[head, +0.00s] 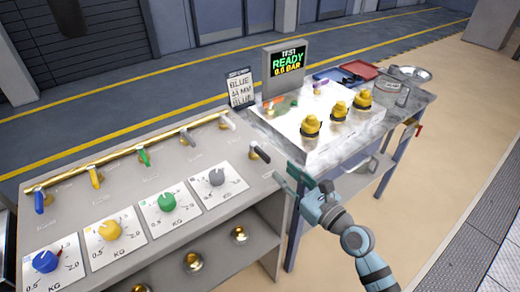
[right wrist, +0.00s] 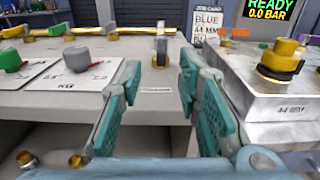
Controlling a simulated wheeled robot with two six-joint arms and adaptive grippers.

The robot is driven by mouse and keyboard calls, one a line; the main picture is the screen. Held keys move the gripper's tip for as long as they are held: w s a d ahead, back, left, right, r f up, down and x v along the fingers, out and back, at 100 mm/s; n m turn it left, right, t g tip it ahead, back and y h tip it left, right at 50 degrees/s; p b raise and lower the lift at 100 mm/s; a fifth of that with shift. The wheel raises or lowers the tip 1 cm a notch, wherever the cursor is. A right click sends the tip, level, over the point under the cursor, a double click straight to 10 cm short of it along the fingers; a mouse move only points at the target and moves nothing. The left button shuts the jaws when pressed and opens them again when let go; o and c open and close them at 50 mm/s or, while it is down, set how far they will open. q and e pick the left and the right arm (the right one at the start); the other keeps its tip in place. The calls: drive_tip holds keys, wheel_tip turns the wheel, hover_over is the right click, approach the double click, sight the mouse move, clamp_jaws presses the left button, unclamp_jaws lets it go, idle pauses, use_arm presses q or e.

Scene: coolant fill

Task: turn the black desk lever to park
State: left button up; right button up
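The black desk lever (head: 260,153) stands at the right end of the grey desk (head: 60,180), with its dark handle slanting in the head view. In the right wrist view the lever (right wrist: 160,45) rises from a brass base, ahead of and between my fingers. My right gripper (head: 294,182) is just to the right of and nearer than the lever, apart from it. In the right wrist view the gripper (right wrist: 157,100) has its two teal finger pads spread wide with nothing between them. The park marking is too small to read. My left gripper is not in view.
Blue, yellow, green and white levers line a brass rail (head: 130,152); coloured knobs (head: 165,202) sit in front. To the right, a metal plate (head: 310,125) carries yellow-capped fittings (head: 310,126). A screen (head: 287,65) reads READY. A small sign (head: 240,88) stands beside it.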

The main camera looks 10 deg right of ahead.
sight(256, 147)
drive_tip(key=b+x, duration=0.2)
drive_tip(key=x, duration=0.9)
drive_tip(key=shift+w+f, duration=0.1)
drive_tip(key=shift+w, duration=0.3)
drive_tip(key=shift+w+a, duration=0.1)
drive_tip(key=shift+w, duration=0.15)
clamp_jaws()
